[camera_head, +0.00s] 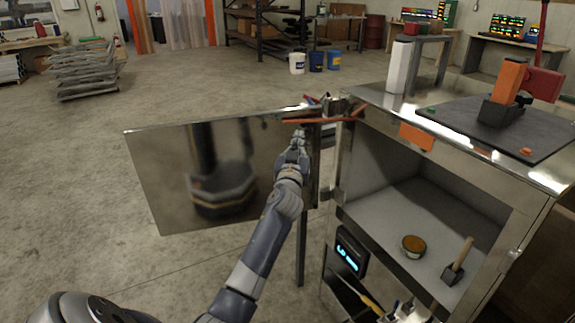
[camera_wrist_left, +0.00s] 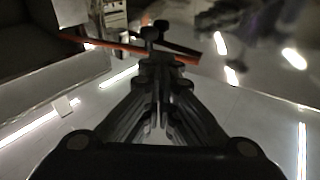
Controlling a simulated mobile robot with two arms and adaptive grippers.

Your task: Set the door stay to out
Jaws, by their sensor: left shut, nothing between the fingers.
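The door stay looks like a thin orange-red bar (camera_head: 342,119) at the top of the open door (camera_head: 165,180), near the cabinet's corner. In the left wrist view an orange bar (camera_wrist_left: 120,45) crosses in front of the fingertips. My left gripper (camera_head: 298,143) is just below the bar's left end in the head view, in front of the door's hinge-side part. Its fingers (camera_wrist_left: 158,62) are closed together and empty. Whether they touch the bar, I cannot tell. Dark knob-like parts (camera_wrist_left: 153,32) show just beyond the fingertips. My right gripper is not in view.
The metal cabinet (camera_head: 455,140) stands to the right, its shelf holding a round tin (camera_head: 413,246) and a mallet (camera_head: 457,262). A dark mat (camera_head: 495,125) with an orange-and-black device (camera_head: 505,90) lies on top. Open floor (camera_head: 90,235) extends left.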

